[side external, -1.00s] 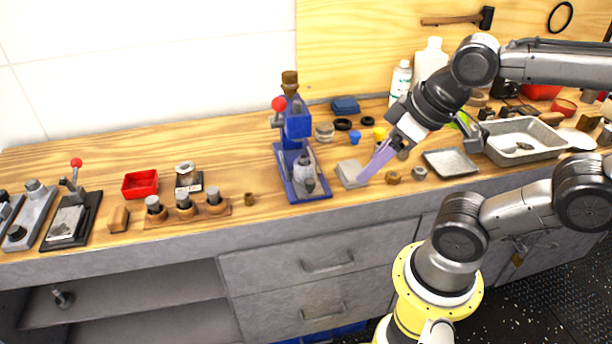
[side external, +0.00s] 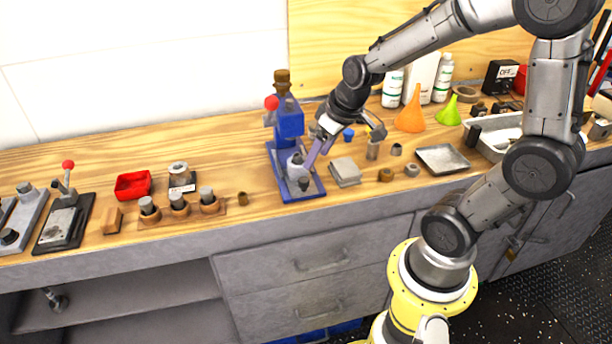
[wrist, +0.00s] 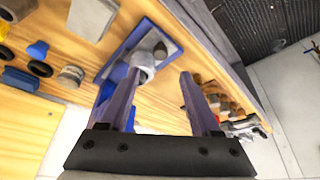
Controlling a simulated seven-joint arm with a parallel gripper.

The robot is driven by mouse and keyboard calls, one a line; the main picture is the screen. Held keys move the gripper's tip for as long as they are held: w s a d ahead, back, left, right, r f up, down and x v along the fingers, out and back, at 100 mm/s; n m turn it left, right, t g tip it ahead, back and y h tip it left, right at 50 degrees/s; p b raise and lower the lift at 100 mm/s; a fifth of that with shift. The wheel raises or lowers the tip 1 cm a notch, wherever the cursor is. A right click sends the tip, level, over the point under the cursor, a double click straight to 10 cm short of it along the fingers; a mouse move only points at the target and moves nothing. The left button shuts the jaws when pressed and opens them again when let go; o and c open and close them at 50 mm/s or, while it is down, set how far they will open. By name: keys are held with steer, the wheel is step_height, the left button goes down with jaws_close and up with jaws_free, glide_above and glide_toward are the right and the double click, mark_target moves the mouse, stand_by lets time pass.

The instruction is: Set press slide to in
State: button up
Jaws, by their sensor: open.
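The blue arbor press (side external: 289,122) stands on the bench with a red ball on its handle. Its grey slide (side external: 297,168), with a dark knob at the front, sits low on the blue base. In the wrist view the slide (wrist: 146,64) shows just beyond the left finger's tip, over the blue base plate (wrist: 116,62). My gripper (side external: 309,168) is open and empty, angled down at the slide's right side; its fingers spread wide in the wrist view (wrist: 159,76). I cannot tell whether a finger touches the slide.
A grey block (side external: 345,171) lies close right of the press. A wooden holder with several pegs (side external: 179,210) and a red tray (side external: 132,185) stand to the left. A metal plate (side external: 442,159) and funnels (side external: 410,116) are farther right.

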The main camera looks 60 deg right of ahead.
mark_target(304, 179)
steer(key=x, duration=0.9)
steer(key=shift+f, duration=0.15)
jaws_close()
steer(key=shift+w, duration=0.1)
stand_by(1.0)
